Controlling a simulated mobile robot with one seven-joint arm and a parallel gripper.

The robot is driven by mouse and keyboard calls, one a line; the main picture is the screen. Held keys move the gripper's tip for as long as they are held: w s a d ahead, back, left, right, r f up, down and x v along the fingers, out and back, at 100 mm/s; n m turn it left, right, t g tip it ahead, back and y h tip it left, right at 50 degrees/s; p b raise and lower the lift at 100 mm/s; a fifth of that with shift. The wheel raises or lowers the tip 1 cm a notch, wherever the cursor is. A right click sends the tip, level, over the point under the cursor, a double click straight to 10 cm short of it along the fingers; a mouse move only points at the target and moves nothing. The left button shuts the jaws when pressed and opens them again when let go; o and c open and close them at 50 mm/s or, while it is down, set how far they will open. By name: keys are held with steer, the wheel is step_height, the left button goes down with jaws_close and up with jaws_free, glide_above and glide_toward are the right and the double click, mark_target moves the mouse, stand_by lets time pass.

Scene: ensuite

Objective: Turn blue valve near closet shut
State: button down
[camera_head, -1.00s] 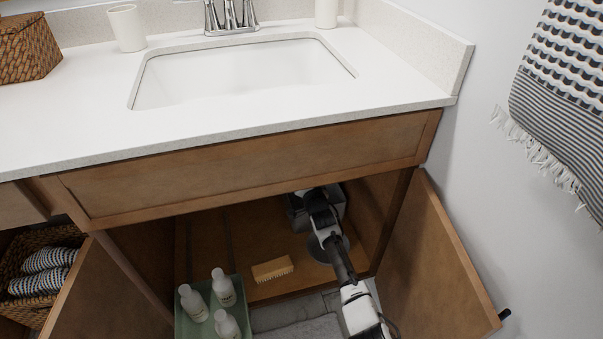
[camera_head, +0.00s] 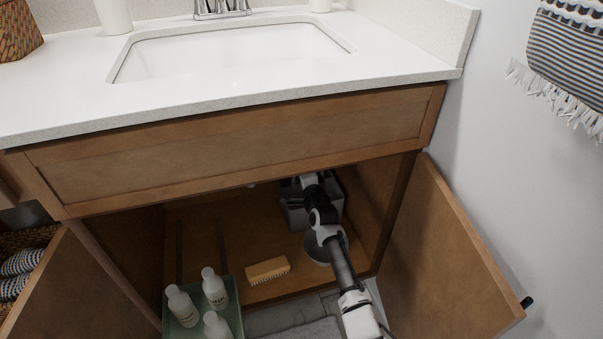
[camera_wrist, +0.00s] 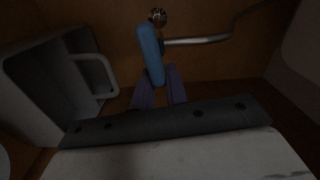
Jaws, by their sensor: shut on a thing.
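The blue valve handle (camera_wrist: 151,54) is in the upper middle of the wrist view, on a metal fitting (camera_wrist: 158,17) at the back of the under-sink cabinet. It stands nearly upright in the picture, tilted slightly. A metal pipe (camera_wrist: 195,41) runs right from beside it. My gripper (camera_wrist: 158,82) is shut on the lower end of the blue handle, with a finger on each side. In the head view my arm reaches into the open cabinet, and the valve and fingertips are hidden there.
A grey bin (camera_wrist: 62,90) with a handle stands close left of my gripper. In the head view, a wooden brush (camera_head: 267,269) and a green tray (camera_head: 233,309) of white bottles are left of my arm. The open right door (camera_head: 445,255) is close on the right.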

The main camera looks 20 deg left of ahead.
stand_by(0.5)
steer(key=c, duration=1.4)
jaws_free()
